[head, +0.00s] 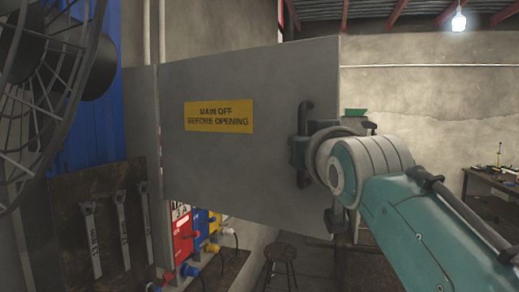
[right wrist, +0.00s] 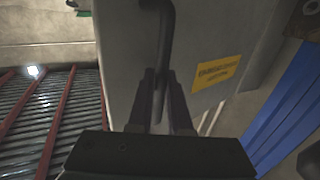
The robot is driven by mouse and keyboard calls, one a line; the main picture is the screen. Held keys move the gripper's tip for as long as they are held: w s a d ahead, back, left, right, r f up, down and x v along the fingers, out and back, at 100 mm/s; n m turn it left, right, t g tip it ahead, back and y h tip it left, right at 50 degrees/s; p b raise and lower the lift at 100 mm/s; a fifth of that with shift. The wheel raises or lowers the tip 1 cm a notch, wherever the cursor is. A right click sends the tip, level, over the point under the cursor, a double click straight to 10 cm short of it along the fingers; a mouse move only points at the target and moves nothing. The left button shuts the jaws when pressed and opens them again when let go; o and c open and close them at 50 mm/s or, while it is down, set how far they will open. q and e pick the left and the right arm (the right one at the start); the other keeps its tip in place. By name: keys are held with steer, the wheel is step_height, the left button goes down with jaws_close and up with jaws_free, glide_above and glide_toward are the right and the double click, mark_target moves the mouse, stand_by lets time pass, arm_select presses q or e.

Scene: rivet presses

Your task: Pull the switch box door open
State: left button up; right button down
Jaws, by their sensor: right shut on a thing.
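The grey switch box door (head: 225,75) stands swung out at an angle from the wall, its free edge on the right. It carries a yellow label (head: 219,117) reading "MAIN OFF BEFORE OPENING". A dark vertical handle (head: 306,115) sits near the free edge. My right gripper (head: 302,150) is shut on this handle, and its arm comes in from the right. In the right wrist view the handle (right wrist: 167,45) runs down between the two fingers (right wrist: 164,100). The inside of the box is hidden behind the door. My left gripper is not in view.
A large fan (head: 45,80) stands close at the left, above a board with several wrenches (head: 118,230). Red, blue and yellow electrical units (head: 190,235) sit below the door. A stool (head: 281,262) stands beyond, and a workbench (head: 493,185) is at the far right.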

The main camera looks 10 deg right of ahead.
stand_by(0.3)
steer(key=c, duration=0.8)
jaws_free()
steer(key=shift+a, duration=0.1)
steer(key=shift+c, duration=0.2)
steer(key=s+b, duration=0.3)
steer(key=s, duration=0.7)
steer(key=shift+a, duration=0.2)
